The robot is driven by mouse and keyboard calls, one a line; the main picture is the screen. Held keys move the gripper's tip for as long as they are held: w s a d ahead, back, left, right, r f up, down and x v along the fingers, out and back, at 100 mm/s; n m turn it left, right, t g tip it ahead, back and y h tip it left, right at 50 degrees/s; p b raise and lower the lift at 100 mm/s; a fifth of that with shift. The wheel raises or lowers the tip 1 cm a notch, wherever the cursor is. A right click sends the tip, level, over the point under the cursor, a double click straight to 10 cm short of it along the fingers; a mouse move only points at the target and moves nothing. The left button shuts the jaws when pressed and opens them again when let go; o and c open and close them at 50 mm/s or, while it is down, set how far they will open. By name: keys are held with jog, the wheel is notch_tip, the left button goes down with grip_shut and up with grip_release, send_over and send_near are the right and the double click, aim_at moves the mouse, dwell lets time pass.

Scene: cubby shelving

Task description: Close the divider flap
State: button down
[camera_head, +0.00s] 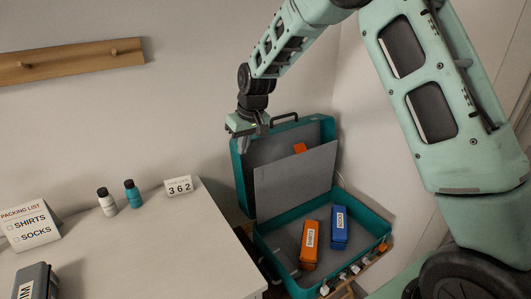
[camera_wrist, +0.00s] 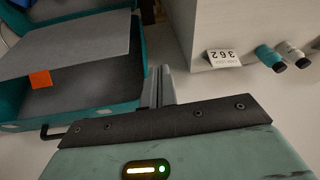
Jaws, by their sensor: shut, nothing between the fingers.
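A teal suitcase (camera_head: 241,180) stands open, its lid upright against the wall. The grey divider flap (camera_head: 296,180) stands raised in front of the lid, tilted, with a gap behind its top edge. An orange item (camera_head: 300,148) shows in that gap. In the wrist view the flap (camera_wrist: 90,45) fills the upper left, with the orange item (camera_wrist: 40,80) beside its edge. My gripper (camera_head: 244,147) is shut and empty at the lid's upper left corner, apart from the flap as far as I can see. Its fingers (camera_wrist: 160,82) also show in the wrist view.
An orange packet (camera_head: 310,242) and a blue packet (camera_head: 339,228) lie in the suitcase base. A white table (camera_head: 185,245) at left holds a white bottle (camera_head: 107,204), a teal bottle (camera_head: 133,196), a number block (camera_head: 178,187) and a packing list sign (camera_head: 32,227).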

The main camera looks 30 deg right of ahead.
jog(key=w+d+f+m+h+p, duration=0.1)
jog(key=w+d+f, duration=0.1)
jog(key=w+d, duration=0.65)
notch_tip(320, 180, down, 9)
jog(key=s+d+p, duration=0.1)
jog(key=s+p, duration=0.2)
jog(key=p, duration=0.2)
jog(key=shift+d+t, duration=0.15)
jog(key=shift+t, duration=0.25)
jog(key=shift+f, duration=0.15)
